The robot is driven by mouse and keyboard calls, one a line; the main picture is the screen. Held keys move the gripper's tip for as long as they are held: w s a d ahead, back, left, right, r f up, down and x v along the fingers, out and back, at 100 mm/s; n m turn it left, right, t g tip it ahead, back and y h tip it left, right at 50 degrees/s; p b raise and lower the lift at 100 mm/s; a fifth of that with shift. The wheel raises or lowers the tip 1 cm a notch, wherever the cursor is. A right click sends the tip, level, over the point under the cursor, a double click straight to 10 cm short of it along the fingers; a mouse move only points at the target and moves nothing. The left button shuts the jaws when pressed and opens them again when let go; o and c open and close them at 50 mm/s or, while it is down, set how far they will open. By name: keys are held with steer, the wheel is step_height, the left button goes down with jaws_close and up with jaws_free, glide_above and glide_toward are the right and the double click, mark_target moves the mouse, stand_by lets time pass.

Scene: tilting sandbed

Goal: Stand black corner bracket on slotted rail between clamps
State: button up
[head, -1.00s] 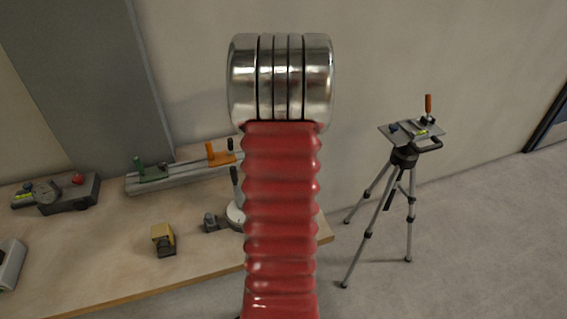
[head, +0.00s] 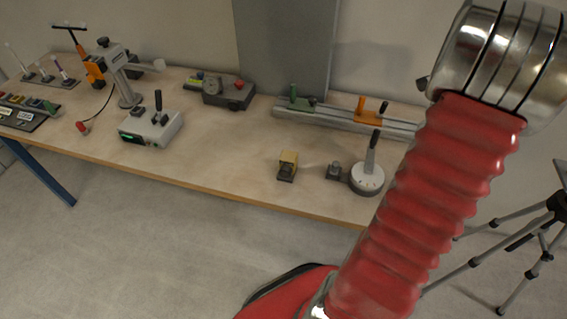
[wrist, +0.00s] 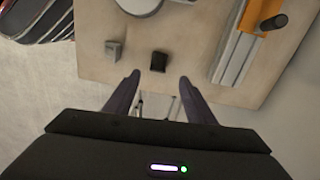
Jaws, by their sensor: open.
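The black corner bracket (wrist: 159,61) lies on the tabletop in the wrist view, just beyond and between my open fingertips. My gripper (wrist: 160,84) is empty and apart from it. The head view does not show the bracket or my fingers; my red arm covers that part of the table. The slotted rail (head: 335,119) lies along the back of the table. It carries a green clamp (head: 301,100) and an orange clamp (head: 370,113), with bare rail between them. The rail (wrist: 232,53) and orange clamp (wrist: 257,20) also show at the right of the wrist view.
A grey block (wrist: 113,50) sits left of the bracket in the wrist view. A round white dial with a lever (head: 367,179), another grey block (head: 334,171) and a yellow-topped block (head: 287,166) stand before the rail. A tripod (head: 545,225) stands beyond the table's right end.

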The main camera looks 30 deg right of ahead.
steer(key=w+a+r+n+t, duration=0.1)
steer(key=w+a+r+n, duration=0.3)
steer(key=a, duration=0.5)
steer(key=w+a+r+n+h, duration=0.1)
steer(key=w+a+r+n, duration=0.25)
steer(key=a, duration=0.45)
steer(key=w+a+r+n+t, duration=0.1)
steer(key=w+a+r+n, duration=0.3)
steer(key=a, duration=0.5)
steer(key=s+a+n+t, duration=0.1)
steer(key=s+a+n, duration=0.1)
steer(key=a+n, duration=0.3)
steer(key=s+a+n+t, duration=0.1)
steer(key=s+a+n, duration=0.2)
steer(key=a, duration=0.7)
steer(key=s+a+n+t+y, duration=0.1)
steer(key=s+a+n, duration=0.2)
steer(key=a+n, duration=0.3)
steer(key=shift+s+a+n, duration=0.15)
steer(key=shift+a+n, duration=0.2)
steer(key=shift+a, duration=0.55)
steer(key=shift+o, duration=0.4)
steer(key=shift+r, duration=0.1)
